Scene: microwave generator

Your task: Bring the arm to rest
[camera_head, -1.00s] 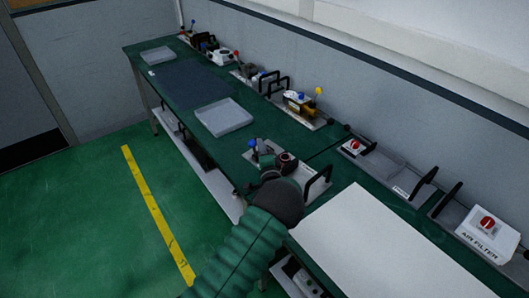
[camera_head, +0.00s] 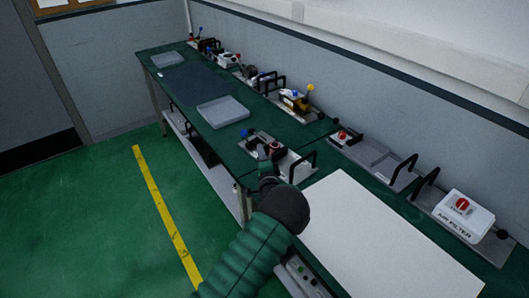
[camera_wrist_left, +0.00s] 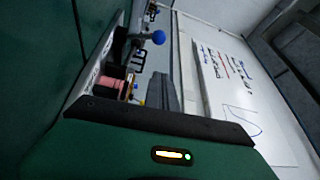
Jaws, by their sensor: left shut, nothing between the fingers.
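My left arm comes in from the bottom of the head view in a green sleeve. Its black wrist is above the front edge of the green workbench (camera_head: 222,141). My left gripper (camera_head: 266,158) points away toward a fixture (camera_head: 290,166) with a blue knob, a round part and a black handle. The gripper is shut and empty, and partly covers that fixture, so I cannot tell the gap between them. In the left wrist view, a blue ball knob (camera_wrist_left: 157,38) and a copper-coloured coil (camera_wrist_left: 110,86) show close by. My right gripper is not in view.
A white panel (camera_head: 375,240) covers the near bench. A white air filter box (camera_head: 464,213) stands at right. A grey tray (camera_head: 223,112) and several fixtures line the far bench. Green floor with a yellow line (camera_head: 165,213) is clear at left. A whiteboard (camera_wrist_left: 235,90) shows in the wrist view.

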